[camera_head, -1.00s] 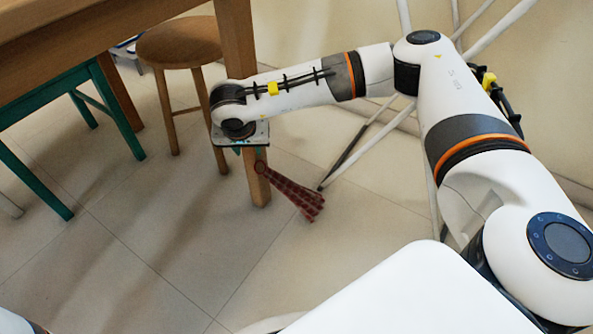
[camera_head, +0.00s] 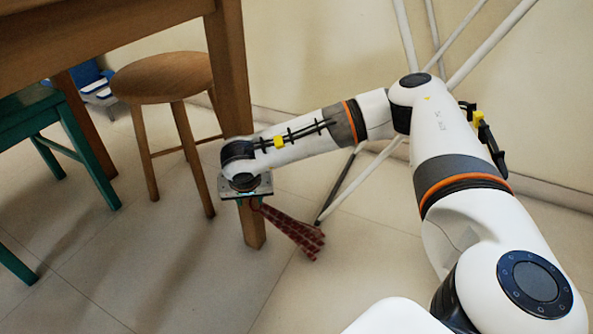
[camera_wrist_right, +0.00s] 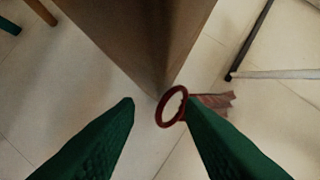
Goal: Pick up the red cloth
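The red cloth (camera_head: 296,232) is a checked strip with a red ring at its upper end. In the head view it slants down to the right, beside the wooden table leg. My right gripper (camera_head: 247,203) is just above and left of the ring. In the right wrist view, the right gripper's (camera_wrist_right: 160,102) two green fingers are apart. The red ring (camera_wrist_right: 172,106) shows between the fingertips, close against the right finger's tip. I cannot tell if they touch. The cloth (camera_wrist_right: 215,101) is partly hidden behind that finger. My left gripper is not in view.
The table leg (camera_head: 232,120) stands right behind my right gripper; it fills the top of the wrist view. A round wooden stool (camera_head: 165,75) and a green chair (camera_head: 90,150) stand to the left. White slanting poles (camera_head: 488,45) lean by the wall. The front floor is open.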

